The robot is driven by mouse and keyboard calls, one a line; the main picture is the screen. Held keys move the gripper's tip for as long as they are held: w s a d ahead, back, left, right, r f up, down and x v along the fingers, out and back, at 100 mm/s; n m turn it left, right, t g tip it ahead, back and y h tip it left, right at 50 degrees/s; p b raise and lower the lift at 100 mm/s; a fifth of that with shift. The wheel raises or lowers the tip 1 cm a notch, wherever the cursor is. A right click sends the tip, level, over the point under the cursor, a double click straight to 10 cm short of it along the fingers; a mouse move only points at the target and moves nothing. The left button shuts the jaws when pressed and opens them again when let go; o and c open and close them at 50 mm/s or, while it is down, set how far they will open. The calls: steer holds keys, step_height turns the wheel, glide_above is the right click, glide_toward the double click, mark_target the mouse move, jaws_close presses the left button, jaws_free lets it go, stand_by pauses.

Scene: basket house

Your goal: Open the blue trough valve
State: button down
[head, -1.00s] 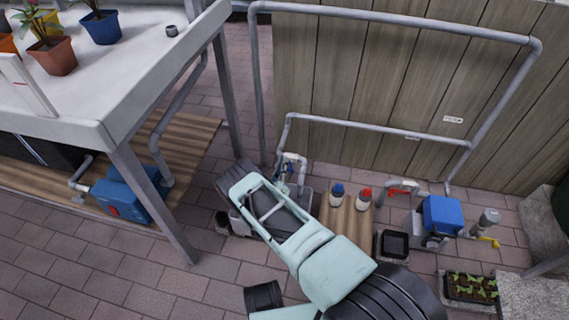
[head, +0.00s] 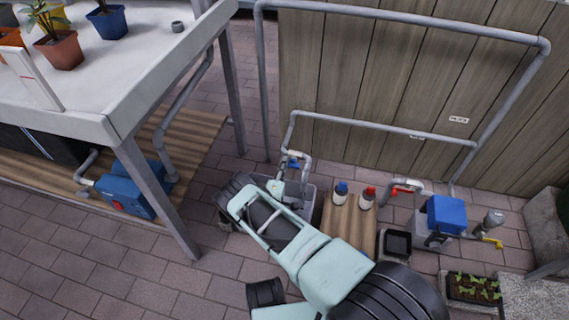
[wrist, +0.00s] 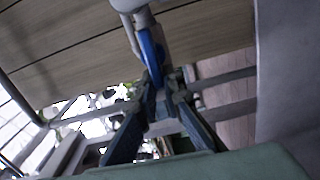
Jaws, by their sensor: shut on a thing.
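The blue valve (head: 294,164) sits on a grey pipe above the grey trough (head: 314,204) near the wooden fence. Its blue lever also shows in the wrist view (wrist: 150,52), hanging from the pale pipe fitting. My gripper (wrist: 160,97) is shut on the lower end of this lever, with a dark finger on each side.
Bottles with blue (head: 341,188) and red (head: 370,191) caps stand on a wooden board right of the trough. A red valve (head: 402,188) and a blue box (head: 445,213) are farther right. A table leg (head: 160,205) stands at left.

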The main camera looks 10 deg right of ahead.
steer(key=shift+d+f+n, duration=0.1)
steer(key=shift+n, duration=0.2)
stand_by(0.4)
steer(key=c, duration=2)
jaws_free()
steer(key=shift+c, duration=0.2)
steer(key=shift+s, duration=0.1)
steer(key=v, duration=1.2)
